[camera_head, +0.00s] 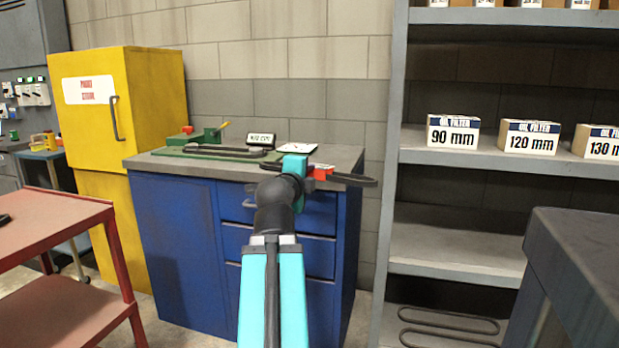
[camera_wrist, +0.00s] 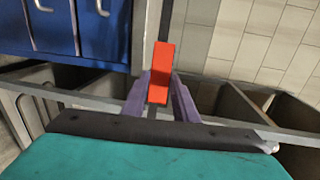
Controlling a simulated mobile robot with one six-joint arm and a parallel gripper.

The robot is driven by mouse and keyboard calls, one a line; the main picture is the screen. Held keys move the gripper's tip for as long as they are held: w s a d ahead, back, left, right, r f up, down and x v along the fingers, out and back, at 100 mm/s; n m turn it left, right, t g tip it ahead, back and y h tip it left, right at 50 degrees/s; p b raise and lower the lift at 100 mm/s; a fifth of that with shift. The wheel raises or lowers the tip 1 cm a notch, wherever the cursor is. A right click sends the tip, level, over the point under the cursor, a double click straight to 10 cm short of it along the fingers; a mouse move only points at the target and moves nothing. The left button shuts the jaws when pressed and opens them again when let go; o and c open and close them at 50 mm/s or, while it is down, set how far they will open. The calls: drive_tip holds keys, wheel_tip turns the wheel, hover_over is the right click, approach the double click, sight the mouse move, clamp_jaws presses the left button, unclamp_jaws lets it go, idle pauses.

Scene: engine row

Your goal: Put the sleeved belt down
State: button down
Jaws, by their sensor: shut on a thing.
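The sleeved belt (camera_head: 355,180) is a dark, narrow loop with a red sleeve (camera_head: 321,173). My gripper (camera_wrist: 160,90) is shut on the red sleeve (camera_wrist: 161,68), which sits between its two purple fingers in the wrist view. In the head view the belt lies roughly level, in front of the right end of the blue cabinet's grey top (camera_head: 341,160). I cannot tell whether it is over the top or touching it. My arm hides part of the belt and cabinet.
Another dark belt (camera_head: 232,150) lies on a green tray (camera_head: 175,152) on the cabinet top, near a small sign (camera_head: 261,140) and a white sheet (camera_head: 297,148). Grey shelves with oil filter boxes (camera_head: 453,132) stand at right. A red cart (camera_head: 60,225) stands at left.

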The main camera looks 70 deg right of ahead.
drive_tip(key=shift+d+r, duration=0.1)
drive_tip(key=shift+r, duration=0.05)
drive_tip(key=d+p, duration=0.1)
drive_tip(key=p, duration=0.2)
drive_tip(key=w+d+p, duration=0.1)
drive_tip(key=d+p, duration=0.1)
drive_tip(key=p, duration=0.1)
drive_tip(key=d+p, duration=0.1)
drive_tip(key=p, duration=0.2)
drive_tip(key=shift+w+d, duration=0.15)
drive_tip(key=shift+w, duration=0.15)
drive_tip(key=shift+w+d+f+p, duration=0.1)
drive_tip(key=shift+d+f+p, duration=0.1)
drive_tip(key=shift+p, duration=0.55)
drive_tip(key=w+d+f+p, duration=0.1)
drive_tip(key=w+d, duration=0.3)
drive_tip(key=d, duration=0.6)
drive_tip(key=shift+f, duration=0.15)
drive_tip(key=shift+s+f, duration=0.1)
drive_tip(key=shift+f, duration=1.65)
